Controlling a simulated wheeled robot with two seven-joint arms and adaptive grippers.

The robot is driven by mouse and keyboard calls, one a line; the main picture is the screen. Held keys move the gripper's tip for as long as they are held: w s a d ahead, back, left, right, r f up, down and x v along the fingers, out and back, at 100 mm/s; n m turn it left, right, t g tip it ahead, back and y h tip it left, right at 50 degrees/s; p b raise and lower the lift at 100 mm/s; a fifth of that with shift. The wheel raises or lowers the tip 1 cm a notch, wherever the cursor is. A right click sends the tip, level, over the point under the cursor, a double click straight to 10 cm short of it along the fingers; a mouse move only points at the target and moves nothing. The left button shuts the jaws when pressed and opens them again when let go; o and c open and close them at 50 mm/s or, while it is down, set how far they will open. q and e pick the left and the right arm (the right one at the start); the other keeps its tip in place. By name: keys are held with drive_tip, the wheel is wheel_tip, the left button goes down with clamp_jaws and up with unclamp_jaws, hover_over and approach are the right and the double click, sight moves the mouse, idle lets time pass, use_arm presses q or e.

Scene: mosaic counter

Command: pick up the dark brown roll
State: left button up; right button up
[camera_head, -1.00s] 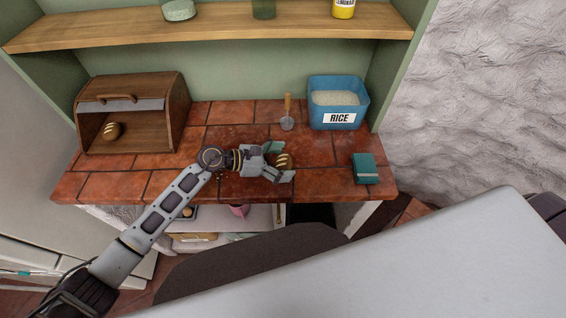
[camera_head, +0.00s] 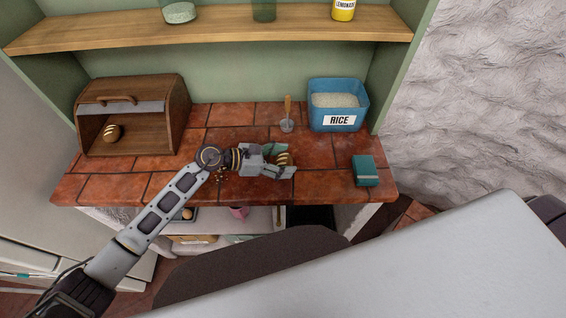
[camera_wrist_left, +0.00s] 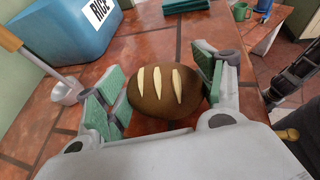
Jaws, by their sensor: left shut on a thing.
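The dark brown roll (camera_wrist_left: 160,92) has pale slashes on top and sits between the green-padded fingers of my left gripper (camera_wrist_left: 158,98) in the left wrist view. The gripper is shut on it. In the head view, my left gripper (camera_head: 284,161) is over the counter's front half, with the roll (camera_head: 284,158) partly hidden by the fingers. I cannot tell whether the roll still touches the tiles. Another brown roll (camera_head: 112,132) lies in the open wooden bread box (camera_head: 180,112) at the left. My right gripper is not in view.
A blue rice bin (camera_head: 352,95) stands at the back right, with a scoop (camera_head: 287,124) beside it. A wooden shelf (camera_head: 215,28) with jars runs above. Red tiles (camera_head: 325,152) are clear between.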

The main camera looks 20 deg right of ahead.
sight(283, 158)
use_arm(q)
drive_tip(key=shift+r+b, duration=0.4)
drive_tip(key=shift+r, duration=3.9)
